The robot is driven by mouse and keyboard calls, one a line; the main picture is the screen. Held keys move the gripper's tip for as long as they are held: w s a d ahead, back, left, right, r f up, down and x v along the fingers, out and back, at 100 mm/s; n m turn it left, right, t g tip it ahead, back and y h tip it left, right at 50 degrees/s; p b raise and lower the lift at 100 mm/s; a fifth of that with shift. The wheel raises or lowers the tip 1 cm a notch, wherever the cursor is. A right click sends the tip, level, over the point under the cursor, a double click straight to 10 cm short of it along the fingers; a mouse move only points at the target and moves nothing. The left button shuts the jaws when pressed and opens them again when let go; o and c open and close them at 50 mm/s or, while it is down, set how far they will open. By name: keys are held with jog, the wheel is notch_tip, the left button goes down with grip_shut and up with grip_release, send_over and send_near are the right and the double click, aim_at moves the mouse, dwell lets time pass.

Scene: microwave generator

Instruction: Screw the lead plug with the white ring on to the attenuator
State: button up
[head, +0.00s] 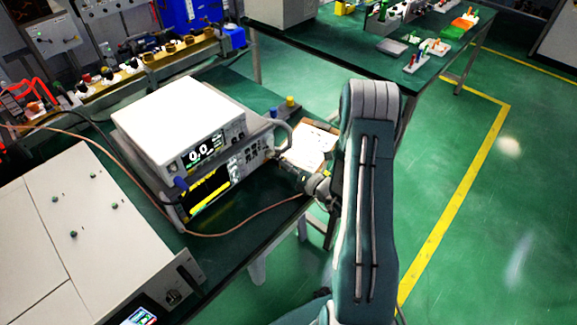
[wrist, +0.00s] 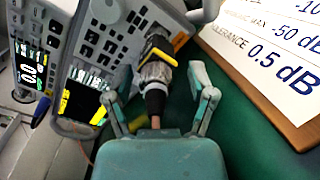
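In the wrist view, the lead plug (wrist: 154,98) has a dark body, a pale grey ring (wrist: 154,74) and a copper-coloured lead running back toward my gripper. Its ring end meets a black and yellow part (wrist: 160,50), apparently the attenuator, at the instrument's front. I cannot tell whether the thread is engaged. My gripper (wrist: 155,88) is open, one finger on each side of the plug, with gaps to both. In the head view, my gripper (head: 308,184) is beside the instrument's front right corner, and the plug is too small to make out clearly.
The stacked instruments (head: 205,150) stand on a green bench, with displays facing front. A framed notice (head: 310,147) lies to their right, close to my gripper. A copper-coloured lead (head: 240,226) loops along the bench front. A large pale box (head: 85,215) stands at left.

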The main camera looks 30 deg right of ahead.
jog(key=shift+s, duration=0.1)
jog(key=v, duration=1.1)
jog(key=shift+s+d, duration=0.15)
jog(key=shift+s, duration=0.2)
jog(key=s+a+r+n+g+y, duration=0.2)
jog(key=a+r+n+g+y, duration=0.1)
jog(key=a+r+n+g, duration=0.65)
jog(key=s+a+r+n+g+y, duration=0.25)
jog(key=a+r+n+g, duration=0.3)
jog(key=a+n, duration=0.55)
jog(key=s+d+r+n+t+h, duration=0.1)
jog(key=s+r+n+h, duration=0.4)
jog(key=n, duration=0.5)
jog(key=s+r+n+t+h, duration=0.2)
jog(key=s+r+n+h, duration=0.3)
jog(key=n, duration=0.6)
notch_tip(320, 180, up, 3)
jog(key=shift+s+d+f+t+h, duration=0.1)
jog(key=shift+s+d+t+h, duration=0.2)
jog(key=shift+h, duration=0.55)
